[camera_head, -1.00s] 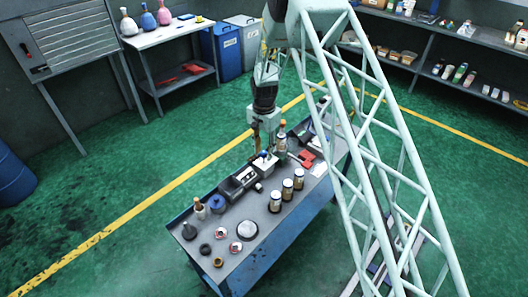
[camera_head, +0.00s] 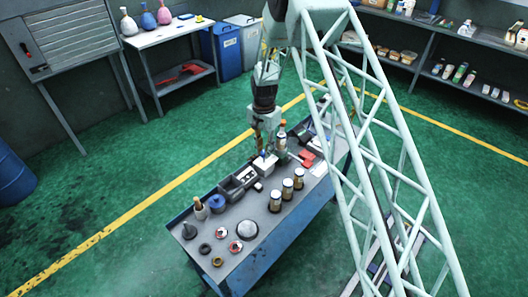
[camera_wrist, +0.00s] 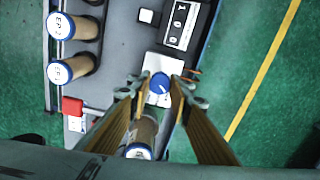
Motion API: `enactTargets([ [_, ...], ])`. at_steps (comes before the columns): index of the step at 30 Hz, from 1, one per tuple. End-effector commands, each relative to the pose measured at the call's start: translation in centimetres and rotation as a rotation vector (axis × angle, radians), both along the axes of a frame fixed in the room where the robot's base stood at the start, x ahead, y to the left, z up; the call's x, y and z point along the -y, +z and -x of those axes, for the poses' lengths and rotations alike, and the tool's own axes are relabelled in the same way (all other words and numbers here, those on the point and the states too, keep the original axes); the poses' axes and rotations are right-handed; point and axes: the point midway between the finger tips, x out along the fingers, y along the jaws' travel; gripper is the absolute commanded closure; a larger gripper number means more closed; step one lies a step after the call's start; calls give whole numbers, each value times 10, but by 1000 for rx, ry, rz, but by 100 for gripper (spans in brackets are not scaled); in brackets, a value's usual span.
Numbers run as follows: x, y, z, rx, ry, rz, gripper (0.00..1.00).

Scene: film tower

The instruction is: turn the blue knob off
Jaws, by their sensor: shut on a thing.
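The blue knob (camera_wrist: 159,83) sits on top of a white box (camera_wrist: 160,64) and shows between my fingertips in the wrist view. A pale mark shows on its top; its setting cannot be read. My gripper (camera_wrist: 161,92) is shut on the knob, with one finger on each side. In the head view my gripper (camera_head: 264,151) points down over the white box (camera_head: 265,166) on the workbench (camera_head: 267,217). The fingers partly hide the knob there.
Capped canisters (camera_head: 287,189) stand in front of the white box. A grey device (camera_head: 237,182) is to its left, and a bottle (camera_head: 281,140) stands close by on the right. Red items (camera_head: 307,158) lie further right. Several small round items are at the bench's left end.

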Motion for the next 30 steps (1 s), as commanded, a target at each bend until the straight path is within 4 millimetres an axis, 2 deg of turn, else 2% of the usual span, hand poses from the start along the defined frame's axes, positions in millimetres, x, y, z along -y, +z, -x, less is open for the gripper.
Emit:
enactTargets([
  [8, 0, -1, 0, 1, 121, -1, 92],
  [30, 0, 0, 0, 1, 604, 0, 92],
])
